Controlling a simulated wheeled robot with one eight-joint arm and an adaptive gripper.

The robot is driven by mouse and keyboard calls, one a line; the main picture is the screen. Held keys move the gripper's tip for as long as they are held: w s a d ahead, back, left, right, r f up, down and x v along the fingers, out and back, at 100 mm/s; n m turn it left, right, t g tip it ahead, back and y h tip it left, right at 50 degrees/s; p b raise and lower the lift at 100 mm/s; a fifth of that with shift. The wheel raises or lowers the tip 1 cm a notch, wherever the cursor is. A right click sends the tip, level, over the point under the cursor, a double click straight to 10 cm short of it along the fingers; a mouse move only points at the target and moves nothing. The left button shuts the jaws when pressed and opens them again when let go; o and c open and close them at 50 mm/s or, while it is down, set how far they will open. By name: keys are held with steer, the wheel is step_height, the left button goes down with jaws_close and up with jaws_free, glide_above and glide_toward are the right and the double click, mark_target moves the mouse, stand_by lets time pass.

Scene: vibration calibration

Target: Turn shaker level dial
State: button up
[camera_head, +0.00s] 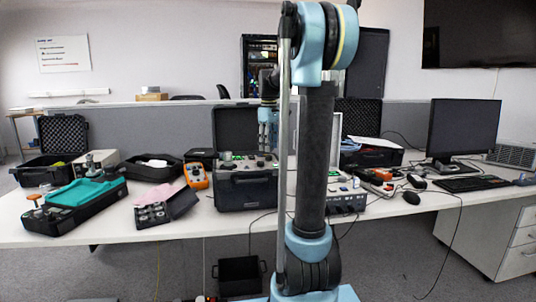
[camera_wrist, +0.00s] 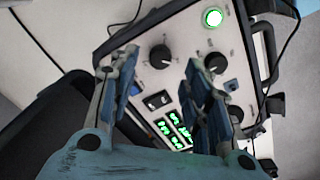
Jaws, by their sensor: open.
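The shaker unit (camera_head: 247,190) appears to be the open black case in the middle of the bench, its grey panel facing up. In the wrist view its panel has one black dial (camera_wrist: 160,56) and a second black dial (camera_wrist: 215,62) to the right. The labels are too small to read, so I cannot tell which sets the level. My gripper (camera_wrist: 160,72) is open above the panel with nothing between its fingers. The first dial shows between the fingertips; the second is just beyond the right finger. In the head view my gripper (camera_head: 268,128) points down over the case.
The panel also has a green-lit button (camera_wrist: 212,18) and green displays (camera_wrist: 172,132), partly behind my right finger. The case's raised lid (camera_head: 235,125) stands behind the panel. An orange meter (camera_head: 196,175) is left of the case. A monitor (camera_head: 463,128) stands at right.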

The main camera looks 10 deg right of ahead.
step_height(320, 180, up, 7)
steer(key=shift+r, duration=0.15)
stand_by(0.4)
